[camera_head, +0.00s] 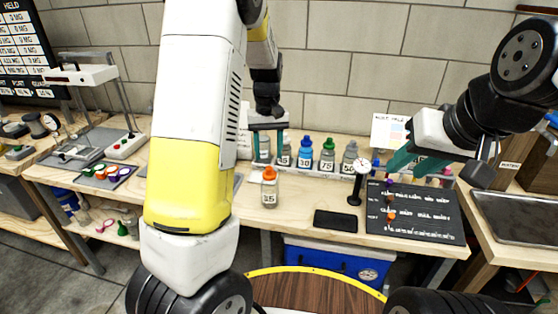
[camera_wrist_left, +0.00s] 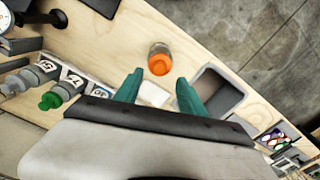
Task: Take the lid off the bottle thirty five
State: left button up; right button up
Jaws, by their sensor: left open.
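A clear bottle with an orange lid (camera_head: 269,173) stands upright near the front of the workbench; its label number is hard to read, perhaps 35. The orange lid also shows in the left wrist view (camera_wrist_left: 160,65), just beyond the fingertips and roughly between their lines. My left gripper (camera_head: 267,142) is open, with teal fingers, behind and above this bottle in the head view; nothing is between its fingers (camera_wrist_left: 157,84). My right gripper (camera_head: 398,160) hangs over the right part of the bench, side-on, so its opening is unclear.
Several bottles with coloured lids, including a blue-lidded one (camera_head: 305,152) and a green-lidded one (camera_head: 327,154), stand in a row behind. A round dial on a stand (camera_head: 359,183), a black pad (camera_head: 336,220) and a dark board (camera_head: 414,212) lie to the right.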

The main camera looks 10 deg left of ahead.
aim_at(269, 167)
pick_arm(q)
notch_tip(269, 167, down, 6)
jog(key=shift+r, duration=0.1)
jog(key=c, duration=1)
